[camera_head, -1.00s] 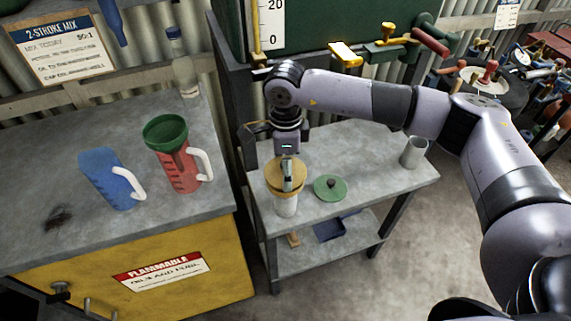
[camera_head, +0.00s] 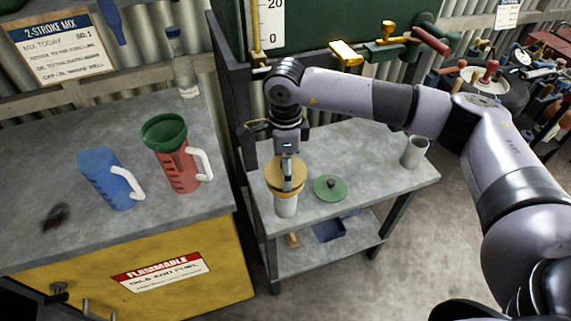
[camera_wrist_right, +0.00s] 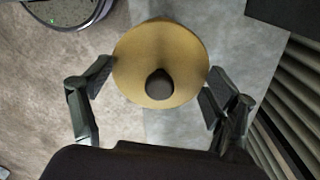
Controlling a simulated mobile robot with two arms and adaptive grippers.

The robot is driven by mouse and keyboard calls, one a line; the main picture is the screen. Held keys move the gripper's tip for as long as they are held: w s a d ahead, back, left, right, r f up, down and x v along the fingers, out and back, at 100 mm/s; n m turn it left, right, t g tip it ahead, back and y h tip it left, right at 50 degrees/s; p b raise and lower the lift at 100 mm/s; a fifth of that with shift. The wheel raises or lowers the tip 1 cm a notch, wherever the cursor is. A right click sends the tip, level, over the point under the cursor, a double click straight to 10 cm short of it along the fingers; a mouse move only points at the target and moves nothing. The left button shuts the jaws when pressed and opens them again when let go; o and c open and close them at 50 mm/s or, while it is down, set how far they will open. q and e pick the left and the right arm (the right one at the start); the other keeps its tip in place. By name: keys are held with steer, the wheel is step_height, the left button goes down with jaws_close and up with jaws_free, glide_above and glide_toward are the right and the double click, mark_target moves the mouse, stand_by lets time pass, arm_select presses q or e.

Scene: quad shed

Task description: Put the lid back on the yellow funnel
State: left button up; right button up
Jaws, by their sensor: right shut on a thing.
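A yellow round lid with a dark knob (camera_wrist_right: 160,62) lies between the two fingers of my right gripper (camera_wrist_right: 157,74), which is shut on its edges in the right wrist view. In the head view, my right gripper (camera_head: 287,172) points down over the small grey table, with a finger in front of the yellow lid (camera_head: 273,169). A yellow rim, apparently the yellow funnel (camera_head: 274,188), shows just below the lid, above a white container (camera_head: 286,207). I cannot tell whether lid and rim touch. The funnel is hidden in the right wrist view. My left gripper is not in view.
A green lid with a dark knob (camera_head: 329,188) lies right of the white container. A grey cup (camera_head: 414,152) stands near the table's right end. On the left bench stand a blue jug (camera_head: 107,180) and a red jug (camera_head: 178,173) with a green funnel (camera_head: 165,131).

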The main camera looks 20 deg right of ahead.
steer(key=shift+f+b, duration=0.15)
steer(key=shift+b, duration=0.6)
stand_by(0.8)
jaws_close()
steer(key=shift+w+a+r, duration=0.1)
steer(key=shift+r, duration=0.5)
stand_by(0.4)
steer(key=shift+c, duration=2.3)
jaws_free()
steer(key=shift+o, duration=0.3)
steer(key=o, duration=0.4)
